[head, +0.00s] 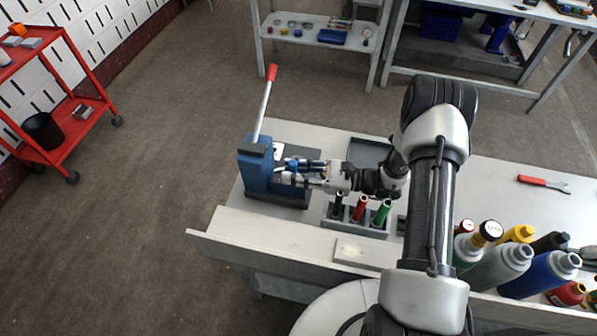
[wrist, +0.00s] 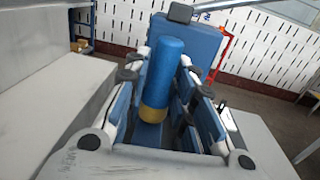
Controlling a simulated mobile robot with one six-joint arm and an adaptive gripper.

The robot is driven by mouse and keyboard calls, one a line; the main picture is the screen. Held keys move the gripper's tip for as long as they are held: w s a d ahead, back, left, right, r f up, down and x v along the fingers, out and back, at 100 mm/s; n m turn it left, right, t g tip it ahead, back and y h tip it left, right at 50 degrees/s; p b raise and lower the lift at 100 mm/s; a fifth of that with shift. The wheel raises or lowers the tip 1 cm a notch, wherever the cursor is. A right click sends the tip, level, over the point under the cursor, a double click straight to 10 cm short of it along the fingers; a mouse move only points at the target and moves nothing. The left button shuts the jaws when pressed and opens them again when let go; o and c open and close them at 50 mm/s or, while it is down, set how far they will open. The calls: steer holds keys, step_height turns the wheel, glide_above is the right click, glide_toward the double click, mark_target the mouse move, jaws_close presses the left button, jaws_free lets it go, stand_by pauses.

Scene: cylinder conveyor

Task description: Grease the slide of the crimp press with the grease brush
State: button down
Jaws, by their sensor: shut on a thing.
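The crimp press (head: 257,165) is a blue block on a dark base at the left end of the bench, with a raised red-tipped lever. It also shows behind the fingers in the wrist view (wrist: 203,45). My gripper (head: 305,172) reaches in from the right, close to the press's front. In the wrist view, my gripper (wrist: 160,85) is shut on a blue cylinder with a yellow band, which I take for the grease brush (wrist: 165,65). Its bristles are not visible. The slide is largely hidden by my fingers, and I cannot tell whether the brush touches it.
A grey rack (head: 345,223) with black, red and green handles stands just below my gripper. A dark tray (head: 368,151) lies behind it. Several bottles and cans (head: 505,262) crowd the bench's right front. A red-handled wrench (head: 543,182) lies farther right.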

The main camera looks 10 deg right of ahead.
mark_target(266, 165)
steer(key=shift+x, duration=1)
steer(key=shift+w+a+r, duration=0.1)
steer(key=shift+w+r, duration=0.05)
steer(key=shift+x, duration=1.15)
steer(key=shift+w+a+r, duration=0.2)
steer(key=shift+r, duration=0.05)
steer(key=shift+a, duration=0.1)
step_height(266, 165, up, 9)
steer(key=p, duration=0.6)
steer(key=shift+a, duration=0.15)
